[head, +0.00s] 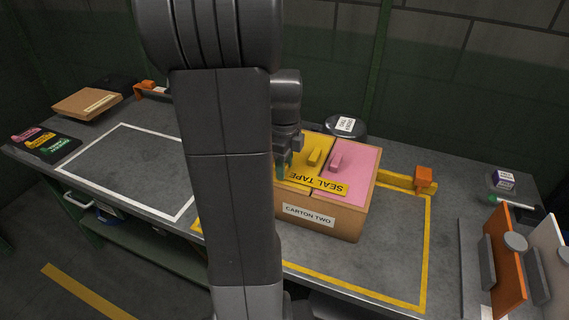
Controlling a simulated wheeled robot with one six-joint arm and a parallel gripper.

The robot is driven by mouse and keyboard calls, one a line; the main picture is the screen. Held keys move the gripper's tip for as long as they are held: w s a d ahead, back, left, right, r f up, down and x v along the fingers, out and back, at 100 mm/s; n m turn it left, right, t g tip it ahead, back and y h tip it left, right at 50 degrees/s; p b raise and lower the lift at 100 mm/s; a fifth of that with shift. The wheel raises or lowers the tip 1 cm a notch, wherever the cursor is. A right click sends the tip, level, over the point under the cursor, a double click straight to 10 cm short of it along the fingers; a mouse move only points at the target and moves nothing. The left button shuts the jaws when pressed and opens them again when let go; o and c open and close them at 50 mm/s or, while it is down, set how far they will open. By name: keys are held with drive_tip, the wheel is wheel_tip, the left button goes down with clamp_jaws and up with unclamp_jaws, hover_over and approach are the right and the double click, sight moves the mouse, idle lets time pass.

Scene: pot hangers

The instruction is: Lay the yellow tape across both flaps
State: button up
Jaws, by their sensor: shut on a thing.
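The carton (338,220), labelled CARTON TWO, stands on the bench with a yellow flap (322,143) and a pink flap (357,163) lying over its top. Each flap has a raised tab of its own colour. The yellow tape (318,184), marked SEAL TAPE, spans the front part of both flaps, its lettering upside down. I cannot tell whether it touches them or hovers just above. My gripper (283,168) is at the tape's left end, shut on it, with a small green part between the fingers. My arm hides the carton's left side.
A yellow outline (426,260) surrounds the carton; an empty white outline (125,165) lies at left. A yellow bar with an orange block (424,176) is right of the carton. A dark round container (345,126) stands behind. Orange and white panels (505,265) stand at far right.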

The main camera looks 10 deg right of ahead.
drive_tip(key=shift+f, duration=0.2)
drive_tip(key=o, duration=1)
drive_tip(key=shift+r, duration=0.1)
drive_tip(key=shift+c, duration=0.2)
wheel_tip(320, 180, up, 12)
drive_tip(key=shift+r+p, duration=0.15)
drive_tip(key=shift+p, duration=0.2)
